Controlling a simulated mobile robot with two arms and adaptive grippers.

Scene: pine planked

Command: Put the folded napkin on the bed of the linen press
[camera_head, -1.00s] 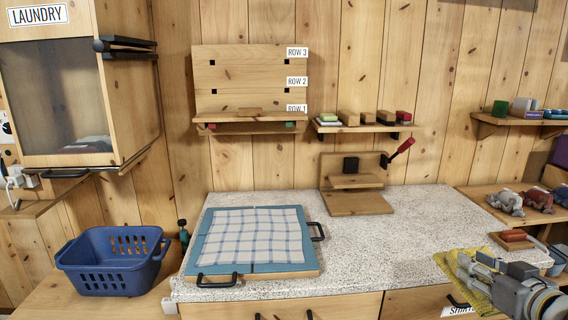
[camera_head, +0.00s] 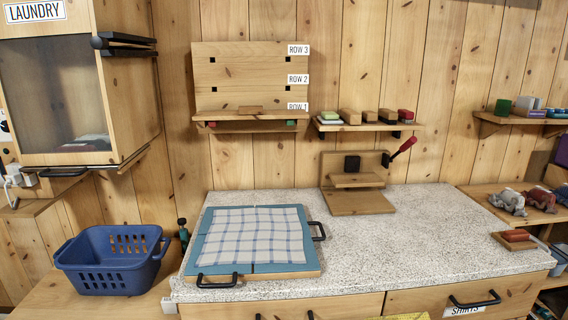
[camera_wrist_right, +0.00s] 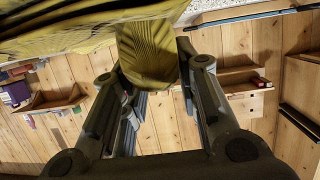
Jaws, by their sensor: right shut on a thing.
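A yellow, striped cloth, which looks like the folded napkin (camera_wrist_right: 148,48), is between the fingers of my right gripper (camera_wrist_right: 156,74) in the right wrist view. The gripper is shut on it, and the cloth spreads out to the upper left. In the head view only a sliver of the yellow cloth (camera_head: 408,317) shows at the bottom edge; my right gripper is out of that view. The linen press (camera_head: 357,203) stands at the back of the speckled counter, with a bare wooden bed, a raised plate above it and a red-handled lever. My left gripper is not in view.
A blue board (camera_head: 205,259) with a blue-checked cloth (camera_head: 252,236) lies on the left of the counter (camera_head: 415,240). A blue basket (camera_head: 112,262) stands further left. A shelf with small blocks (camera_head: 366,127) hangs above the press. The counter in front of the press is clear.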

